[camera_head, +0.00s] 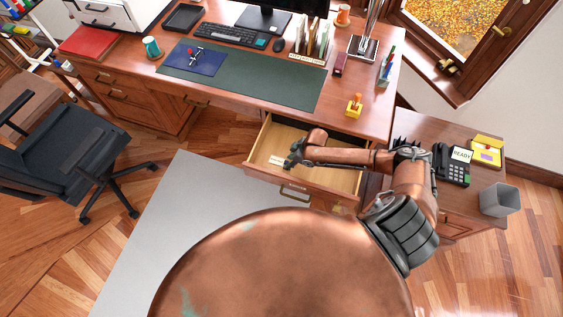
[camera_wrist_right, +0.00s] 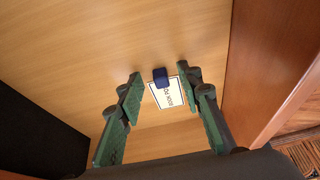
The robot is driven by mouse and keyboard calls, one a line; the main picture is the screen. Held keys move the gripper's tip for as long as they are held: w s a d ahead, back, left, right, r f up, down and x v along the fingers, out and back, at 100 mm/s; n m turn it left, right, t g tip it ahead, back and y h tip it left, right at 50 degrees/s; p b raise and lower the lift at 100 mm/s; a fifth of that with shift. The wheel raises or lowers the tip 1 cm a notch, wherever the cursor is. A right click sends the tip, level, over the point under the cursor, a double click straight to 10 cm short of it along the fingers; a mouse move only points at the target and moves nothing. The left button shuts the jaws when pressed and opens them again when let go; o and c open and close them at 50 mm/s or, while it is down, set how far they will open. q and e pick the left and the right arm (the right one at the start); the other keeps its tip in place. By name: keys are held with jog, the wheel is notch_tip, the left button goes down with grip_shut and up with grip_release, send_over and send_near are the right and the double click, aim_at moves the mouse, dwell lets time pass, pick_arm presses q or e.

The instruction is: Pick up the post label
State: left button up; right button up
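The post label (camera_wrist_right: 167,96) is a white card with a dark border and dark print, seen turned in the right wrist view. Part of the print looks like "BOOK PO". A small dark blue block (camera_wrist_right: 161,76) sits at its far edge; I cannot tell whether it is fixed to it. My right gripper (camera_wrist_right: 158,84) is open, its green fingers on either side of the label, with clear gaps. In the head view the right gripper (camera_head: 288,162) reaches into the open drawer (camera_head: 335,180), beside a small whitish patch. My left gripper is not in view.
The drawer's side wall (camera_wrist_right: 258,60) stands close on the right in the wrist view. Above the drawer is the desk top with a green mat (camera_head: 280,85) and a yellow-orange stamp-like item (camera_head: 354,106). A side cabinet holds a phone (camera_head: 452,164). An office chair (camera_head: 65,150) stands left.

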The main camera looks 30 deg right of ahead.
jog(key=shift+a, duration=0.1)
jog(key=c, duration=0.8)
jog(key=shift+r, duration=0.1)
jog(key=shift+c, duration=0.2)
